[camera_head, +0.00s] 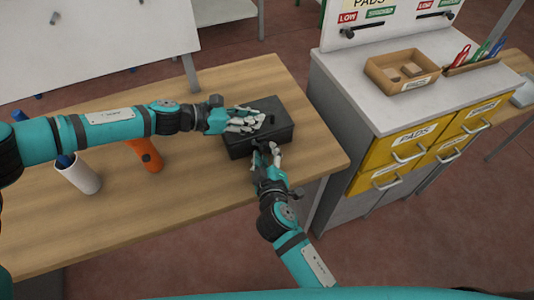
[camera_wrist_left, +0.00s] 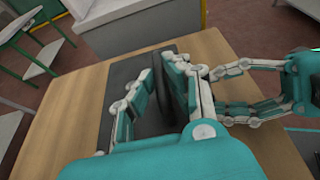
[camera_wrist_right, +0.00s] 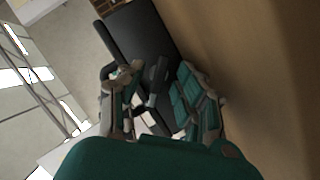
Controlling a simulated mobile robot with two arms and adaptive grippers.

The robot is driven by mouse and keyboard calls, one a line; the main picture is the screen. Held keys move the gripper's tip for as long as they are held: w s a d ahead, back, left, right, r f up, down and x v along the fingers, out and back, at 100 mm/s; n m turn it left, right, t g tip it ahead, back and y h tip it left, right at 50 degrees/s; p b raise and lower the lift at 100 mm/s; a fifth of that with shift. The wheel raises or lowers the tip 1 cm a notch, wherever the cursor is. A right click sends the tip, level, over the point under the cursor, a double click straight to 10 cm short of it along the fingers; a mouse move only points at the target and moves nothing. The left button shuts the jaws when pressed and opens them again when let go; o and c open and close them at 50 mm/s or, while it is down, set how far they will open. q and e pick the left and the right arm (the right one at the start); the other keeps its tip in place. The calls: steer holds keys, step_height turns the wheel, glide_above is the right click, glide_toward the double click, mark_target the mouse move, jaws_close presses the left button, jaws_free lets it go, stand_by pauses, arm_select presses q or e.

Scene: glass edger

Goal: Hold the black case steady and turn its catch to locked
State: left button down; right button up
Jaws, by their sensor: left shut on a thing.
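The black case (camera_head: 283,130) lies flat and closed near the right end of the wooden table. My left gripper (camera_head: 250,121) is over its lid, shut on the raised dark handle (camera_wrist_left: 158,72) on top, seen between the fingers in the left wrist view. My right gripper (camera_head: 266,153) is at the case's front side. In the right wrist view the dark catch (camera_wrist_right: 156,72) sits between the right fingers (camera_wrist_right: 152,95), which stand apart on either side of it. I cannot tell whether they touch it. The fingers partly hide the catch, and its setting is not readable.
A grey cabinet (camera_head: 340,105) with yellow drawers is close on the right, with a cardboard tray (camera_head: 385,75) on top. The table front is clear.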

steer(key=shift+c, duration=0.2)
jaws_close()
steer(key=shift+m, duration=0.3)
steer(key=shift+d+r+m+g+y, duration=0.1)
steer(key=shift+m+g+y, duration=0.4)
steer(key=shift+m+y, duration=0.5)
steer(key=shift+w+d+m+g+y, duration=0.1)
steer(key=shift+m+g+y, duration=0.25)
steer(key=shift+m, duration=0.5)
steer(key=shift+d+m+g+y, duration=0.15)
steer(key=shift+m+y, duration=0.3)
steer(key=shift+m, duration=0.4)
steer(key=shift+a, duration=0.1)
steer(key=shift+o, duration=0.2)
jaws_free()
